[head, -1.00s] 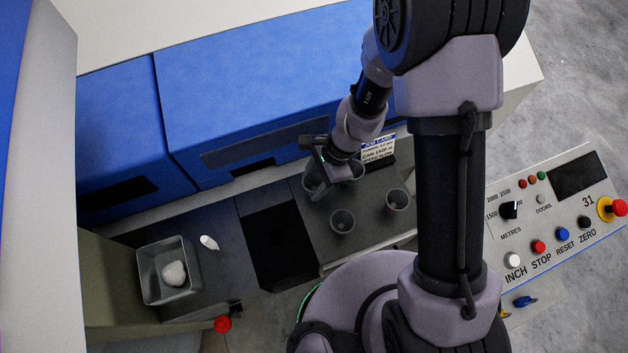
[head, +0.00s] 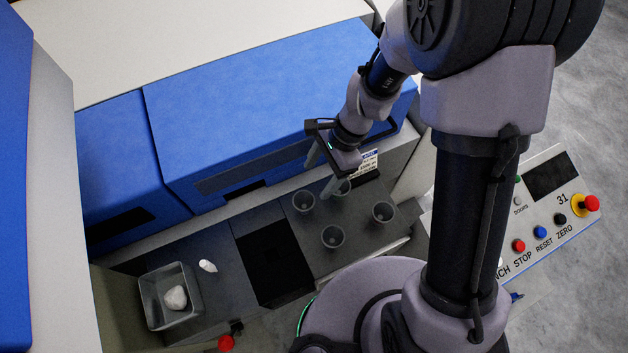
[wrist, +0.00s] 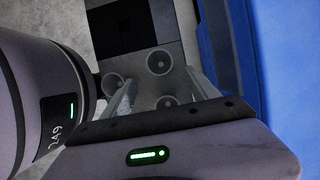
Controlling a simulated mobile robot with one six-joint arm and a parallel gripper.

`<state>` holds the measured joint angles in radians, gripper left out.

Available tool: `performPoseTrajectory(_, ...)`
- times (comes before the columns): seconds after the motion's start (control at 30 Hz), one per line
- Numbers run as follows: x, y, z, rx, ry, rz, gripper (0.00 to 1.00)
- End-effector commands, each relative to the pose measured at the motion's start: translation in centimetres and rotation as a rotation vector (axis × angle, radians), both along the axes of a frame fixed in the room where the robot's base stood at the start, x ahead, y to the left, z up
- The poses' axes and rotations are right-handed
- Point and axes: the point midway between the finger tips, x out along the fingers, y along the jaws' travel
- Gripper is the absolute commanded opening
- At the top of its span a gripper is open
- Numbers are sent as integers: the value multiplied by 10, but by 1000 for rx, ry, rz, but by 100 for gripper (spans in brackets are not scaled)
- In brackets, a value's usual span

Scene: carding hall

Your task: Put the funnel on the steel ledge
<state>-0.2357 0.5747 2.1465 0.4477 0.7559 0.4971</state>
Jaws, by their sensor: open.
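Several grey, round, open-topped vessels stand upright on a dark grey metal surface (head: 357,238), which may be the steel ledge. They are at the left (head: 303,201), front (head: 333,237), right (head: 382,212) and back (head: 341,187). I cannot tell which is the funnel; their hollow insides look tapered. My gripper (head: 322,178) is open above the back of this group, its fingers pointing down, partly covering the back vessel. In the wrist view my gripper (wrist: 162,80) has its fingers apart with nothing held; three vessels show beyond and between them.
A grey tray (head: 151,308) with a white lump (head: 175,298) stands at left, near a small white piece (head: 207,266). A dark recess (head: 270,262) lies between. Blue machine covers (head: 255,110) rise behind. A control panel (head: 550,205) is at right.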

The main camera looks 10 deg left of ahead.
Motion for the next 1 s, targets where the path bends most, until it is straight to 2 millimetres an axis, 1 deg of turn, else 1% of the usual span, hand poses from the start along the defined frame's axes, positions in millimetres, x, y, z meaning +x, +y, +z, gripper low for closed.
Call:
performPoseTrajectory(0.17,1,-2,6,1,-6,4,69)
performPoseTrajectory(0.23,5,-7,27,10,-54,27,69)
performPoseTrajectory(0.27,7,-11,42,15,-91,48,69)
performPoseTrajectory(0.3,8,-19,68,20,-152,84,69)
performPoseTrajectory(0.37,5,-35,112,19,-267,151,69)
performPoseTrajectory(0.4,-2,-47,141,10,-349,202,69)
performPoseTrajectory(0.47,-17,-66,180,-19,-470,277,69)
performPoseTrajectory(0.5,-29,-78,201,-47,-547,324,69)
performPoseTrajectory(0.6,-60,-104,237,-132,-705,427,69)
performPoseTrajectory(0.7,-83,-121,253,-206,-802,493,69)
performPoseTrajectory(0.77,-90,-126,258,-235,-833,515,69)
performPoseTrajectory(0.87,-95,-130,260,-254,-850,531,69)
performPoseTrajectory(1.0,-95,-129,260,-254,-851,530,69)
